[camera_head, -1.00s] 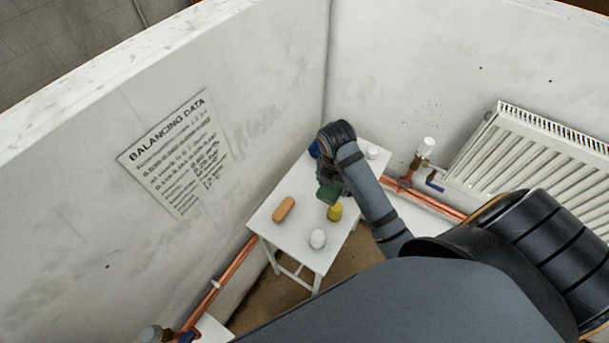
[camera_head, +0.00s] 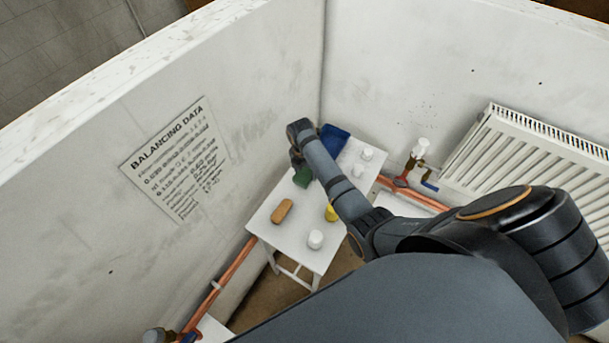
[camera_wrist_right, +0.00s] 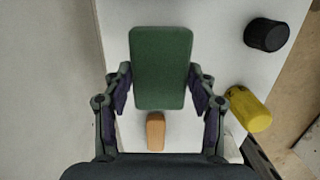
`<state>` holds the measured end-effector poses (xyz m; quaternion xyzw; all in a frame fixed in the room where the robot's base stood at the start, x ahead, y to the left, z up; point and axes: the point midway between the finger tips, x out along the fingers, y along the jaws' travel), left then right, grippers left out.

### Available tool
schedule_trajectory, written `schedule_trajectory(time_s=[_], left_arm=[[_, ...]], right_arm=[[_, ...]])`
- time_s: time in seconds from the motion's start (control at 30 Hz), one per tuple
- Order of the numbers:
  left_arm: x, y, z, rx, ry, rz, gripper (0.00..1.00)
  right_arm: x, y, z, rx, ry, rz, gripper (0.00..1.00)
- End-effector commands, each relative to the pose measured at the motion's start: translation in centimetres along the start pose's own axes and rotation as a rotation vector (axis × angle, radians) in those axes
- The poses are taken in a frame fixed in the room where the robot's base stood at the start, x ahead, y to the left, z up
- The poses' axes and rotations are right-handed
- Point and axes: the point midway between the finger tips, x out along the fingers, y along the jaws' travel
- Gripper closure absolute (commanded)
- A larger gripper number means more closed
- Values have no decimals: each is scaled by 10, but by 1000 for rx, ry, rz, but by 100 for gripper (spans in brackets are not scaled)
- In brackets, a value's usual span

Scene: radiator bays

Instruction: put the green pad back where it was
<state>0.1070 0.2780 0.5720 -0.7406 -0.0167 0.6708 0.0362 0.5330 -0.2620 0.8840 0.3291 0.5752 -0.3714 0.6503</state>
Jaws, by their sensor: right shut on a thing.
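The green pad (camera_head: 302,176) is a flat rectangular block. It also shows in the right wrist view (camera_wrist_right: 160,55), with its broad face towards the camera. My right gripper (camera_wrist_right: 160,88) is shut on it, one finger at each long side. In the head view, my right gripper (camera_head: 298,160) is over the far left part of the small white table (camera_head: 296,225), near the wall. I cannot tell whether the pad touches the tabletop. My left gripper is not in view.
On the table are a tan block (camera_head: 282,211), a yellow cylinder (camera_head: 331,213), a blue tray (camera_head: 335,137) and several white cylinders (camera_head: 315,239). A black cylinder (camera_wrist_right: 266,34) shows in the wrist view. The wall (camera_head: 250,130) is close on the left; a radiator (camera_head: 530,155) hangs right.

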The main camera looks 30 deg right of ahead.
Motion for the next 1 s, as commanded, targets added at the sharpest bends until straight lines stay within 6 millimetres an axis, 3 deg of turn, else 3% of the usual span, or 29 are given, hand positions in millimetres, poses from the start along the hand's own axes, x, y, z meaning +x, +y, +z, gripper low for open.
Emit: schedule_trajectory(time_s=[0.23,0.43,0.83,0.87,1.0], left_arm=[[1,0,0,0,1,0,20],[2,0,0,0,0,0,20],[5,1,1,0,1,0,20],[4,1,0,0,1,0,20],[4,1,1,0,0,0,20]], right_arm=[[8,6,2,0,1,0,73],[39,8,-1,0,1,-2,73],[46,8,-2,0,0,-1,73],[45,8,-2,0,0,0,40],[45,8,-2,0,0,0,21]])
